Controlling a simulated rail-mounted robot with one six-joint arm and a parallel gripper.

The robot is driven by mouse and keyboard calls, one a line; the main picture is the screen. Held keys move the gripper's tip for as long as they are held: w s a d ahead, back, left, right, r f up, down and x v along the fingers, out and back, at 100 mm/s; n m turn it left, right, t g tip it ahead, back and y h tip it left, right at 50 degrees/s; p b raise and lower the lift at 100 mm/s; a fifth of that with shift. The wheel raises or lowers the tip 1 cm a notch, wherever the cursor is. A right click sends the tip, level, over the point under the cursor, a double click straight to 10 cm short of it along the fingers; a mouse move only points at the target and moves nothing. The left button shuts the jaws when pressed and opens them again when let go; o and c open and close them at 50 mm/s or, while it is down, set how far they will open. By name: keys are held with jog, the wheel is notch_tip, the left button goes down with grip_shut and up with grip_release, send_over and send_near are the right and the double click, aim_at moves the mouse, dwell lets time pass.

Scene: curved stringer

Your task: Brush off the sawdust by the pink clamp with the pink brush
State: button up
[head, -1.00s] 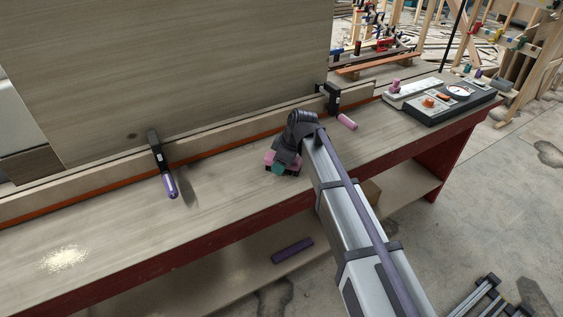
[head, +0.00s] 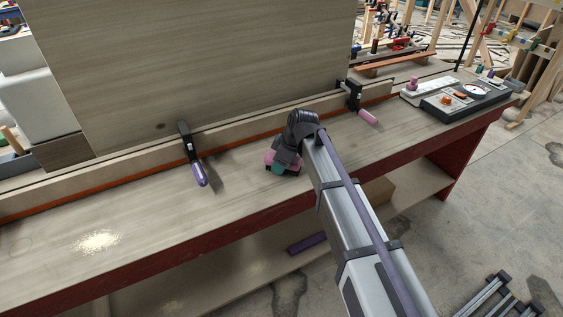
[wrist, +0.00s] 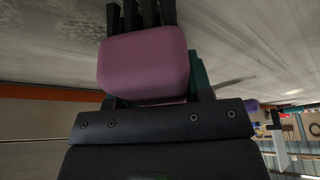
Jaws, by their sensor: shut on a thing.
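The pink clamp (head: 368,117) grips the fence at the right, beyond my gripper. I see no sawdust by it; my arm may hide part of the bench there. A pale sawdust patch (head: 97,241) lies at the left, nearer the purple clamp (head: 198,171).
The bench (head: 240,205) has clear top around my gripper. A tall wood panel (head: 190,60) stands behind the fence (head: 135,161). A dark control box (head: 465,100) is at the right end.

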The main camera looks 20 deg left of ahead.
jog(key=r+p, duration=0.2)
jog(key=r, duration=0.1)
jog(key=shift+w+d+r, duration=0.15)
jog(key=shift+d, duration=0.05)
notch_tip(320, 180, up, 4)
jog(key=p, duration=0.4)
